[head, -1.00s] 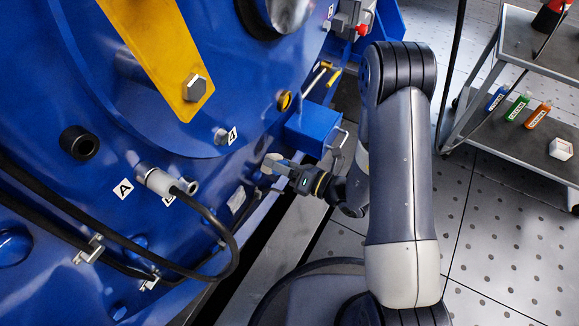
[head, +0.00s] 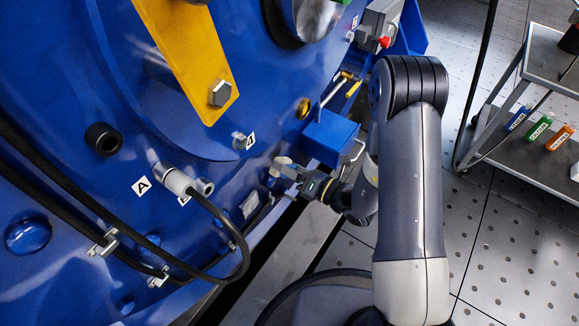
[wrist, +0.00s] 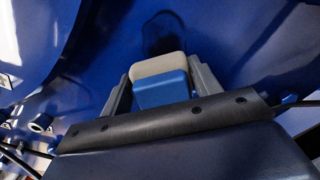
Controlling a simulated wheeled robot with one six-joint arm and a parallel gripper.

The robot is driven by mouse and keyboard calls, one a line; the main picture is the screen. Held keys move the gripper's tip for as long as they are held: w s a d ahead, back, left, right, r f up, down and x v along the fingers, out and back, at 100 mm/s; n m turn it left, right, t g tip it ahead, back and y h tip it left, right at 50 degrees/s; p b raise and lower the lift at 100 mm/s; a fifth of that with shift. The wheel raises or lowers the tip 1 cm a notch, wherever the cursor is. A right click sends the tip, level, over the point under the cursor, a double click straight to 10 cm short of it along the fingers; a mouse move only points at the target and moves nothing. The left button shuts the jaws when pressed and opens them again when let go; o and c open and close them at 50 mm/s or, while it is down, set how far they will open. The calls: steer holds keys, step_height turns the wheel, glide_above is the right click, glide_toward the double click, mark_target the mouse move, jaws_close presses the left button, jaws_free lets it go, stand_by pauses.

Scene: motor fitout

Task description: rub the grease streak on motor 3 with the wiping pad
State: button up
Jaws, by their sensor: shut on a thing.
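The wiping pad has a beige face (wrist: 158,67) on a blue block (wrist: 162,90). My gripper (wrist: 158,92) is shut on the block, one grey finger on each side. In the head view my gripper (head: 292,171) is small, with the pad's pale end (head: 281,162) close to the big blue motor housing (head: 90,85). A dark, smeary patch (wrist: 164,33), which looks like the grease streak, shows on the blue surface just past the pad in the wrist view. I cannot tell whether the pad touches the surface. No number 3 is readable.
A cable plug (head: 178,181) by label A and black cables (head: 75,195) lie left of my gripper. A blue box (head: 331,138) juts out just above and right of it. A cart (head: 520,150) with coloured bottles stands at the right, over open perforated floor.

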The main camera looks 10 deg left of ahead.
mark_target(288, 139)
steer(key=shift+x, duration=0.85)
steer(key=shift+w, duration=0.15)
steer(key=shift+w+d, duration=0.5)
steer(key=shift+w, duration=0.6)
steer(key=shift+w+d, duration=0.45)
steer(key=shift+w, duration=0.65)
steer(key=shift+w+d, duration=0.5)
steer(key=shift+w, duration=0.6)
steer(key=shift+s+a, duration=0.5)
steer(key=shift+s, duration=0.65)
steer(key=shift+s+a, duration=0.5)
steer(key=shift+s, duration=0.65)
steer(key=shift+s+a, duration=0.5)
steer(key=shift+s, duration=0.65)
steer(key=shift+r, duration=0.3)
steer(key=shift+w+d, duration=0.45)
steer(key=shift+w, duration=0.7)
steer(key=shift+w+d, duration=0.45)
steer(key=shift+w, duration=0.7)
steer(key=shift+w+d, duration=0.5)
steer(key=shift+w, duration=0.7)
steer(key=shift+s+a, duration=0.45)
steer(key=shift+s, duration=0.75)
steer(key=shift+s+a, duration=0.5)
steer(key=shift+s, duration=0.7)
steer(key=shift+s+a, duration=0.45)
steer(key=shift+s, duration=0.7)
